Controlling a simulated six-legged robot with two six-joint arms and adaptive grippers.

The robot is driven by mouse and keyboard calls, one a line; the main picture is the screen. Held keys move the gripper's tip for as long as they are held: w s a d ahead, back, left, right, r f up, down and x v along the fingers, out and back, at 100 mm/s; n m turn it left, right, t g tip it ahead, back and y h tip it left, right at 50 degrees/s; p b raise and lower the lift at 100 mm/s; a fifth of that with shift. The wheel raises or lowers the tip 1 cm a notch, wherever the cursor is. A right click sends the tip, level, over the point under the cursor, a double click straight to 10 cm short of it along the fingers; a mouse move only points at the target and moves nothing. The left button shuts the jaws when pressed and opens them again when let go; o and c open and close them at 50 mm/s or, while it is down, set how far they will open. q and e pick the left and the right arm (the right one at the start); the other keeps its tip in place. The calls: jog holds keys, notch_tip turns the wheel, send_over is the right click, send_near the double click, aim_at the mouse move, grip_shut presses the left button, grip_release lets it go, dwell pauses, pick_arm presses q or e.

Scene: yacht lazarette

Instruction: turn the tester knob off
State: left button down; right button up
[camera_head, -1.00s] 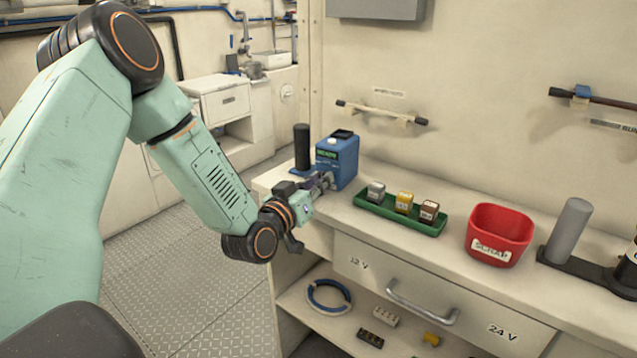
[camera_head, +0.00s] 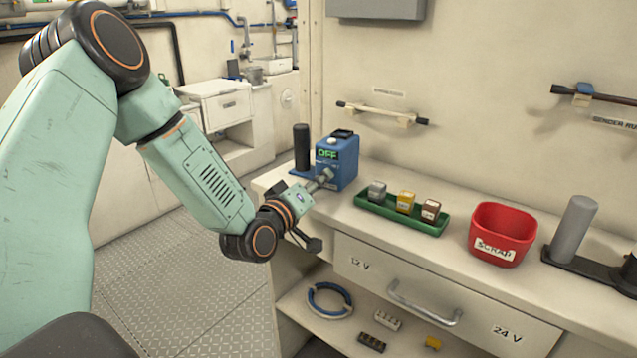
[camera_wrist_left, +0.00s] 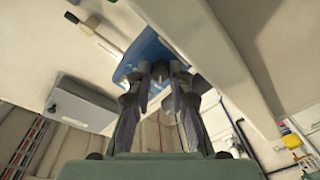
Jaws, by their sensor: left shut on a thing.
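The blue tester (camera_head: 343,160) stands at the left end of the counter, and its small display reads OFF in green. My left gripper (camera_head: 326,177) is at the tester's front face, shut on the knob, which the fingers mostly hide in the head view. In the left wrist view the tester (camera_wrist_left: 150,48) fills the space ahead of the fingers, and the dark knob (camera_wrist_left: 176,68) sits between the two fingertips. My right gripper is in neither view.
A green tray (camera_head: 400,216) with several small blocks lies right of the tester. A red scrap bin (camera_head: 503,232) stands further right. A black cylinder (camera_head: 301,147) stands just left of the tester. A drawer (camera_head: 440,295) is below the counter.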

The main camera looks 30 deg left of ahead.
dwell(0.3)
pick_arm(q)
jog(key=c, duration=1.2)
grip_release()
jog(key=shift+s, duration=0.1)
jog(key=s, duration=0.7)
jog(key=shift+s+d, duration=0.15)
jog(key=shift+d, duration=0.1)
